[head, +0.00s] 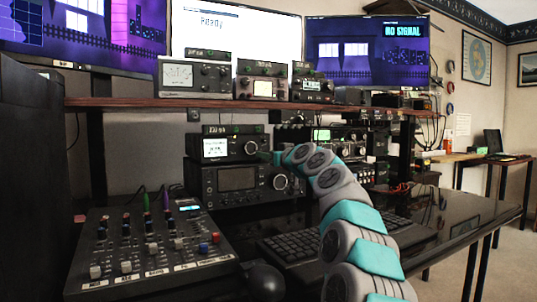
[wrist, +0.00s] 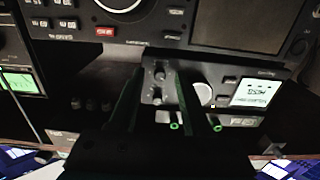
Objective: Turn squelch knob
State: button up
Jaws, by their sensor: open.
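The small radio (head: 229,147) with a lit white display sits on top of a larger black radio. It also shows in the wrist view, upside down, with its display (wrist: 249,92) at right and a large pale knob (wrist: 203,94). Two small dark knobs, an upper one (wrist: 160,70) and a lower one (wrist: 157,98), lie left of the pale knob. I cannot read which is the squelch knob. My gripper (wrist: 157,73) is open, its two dark green fingers on either side of the small knobs; contact cannot be told. In the head view my arm mostly hides it.
The larger radio (head: 237,182) is directly below the small one. A mixer (head: 150,245) stands at front left and a keyboard (head: 300,243) lies under my arm. A wooden shelf (head: 150,103) with more radios runs above. Other equipment crowds the right side.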

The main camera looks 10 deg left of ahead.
jog(key=shift+w+a, duration=0.1)
jog(key=shift+w, duration=0.05)
jog(key=shift+c, duration=0.2)
grip_shut()
dwell(0.5)
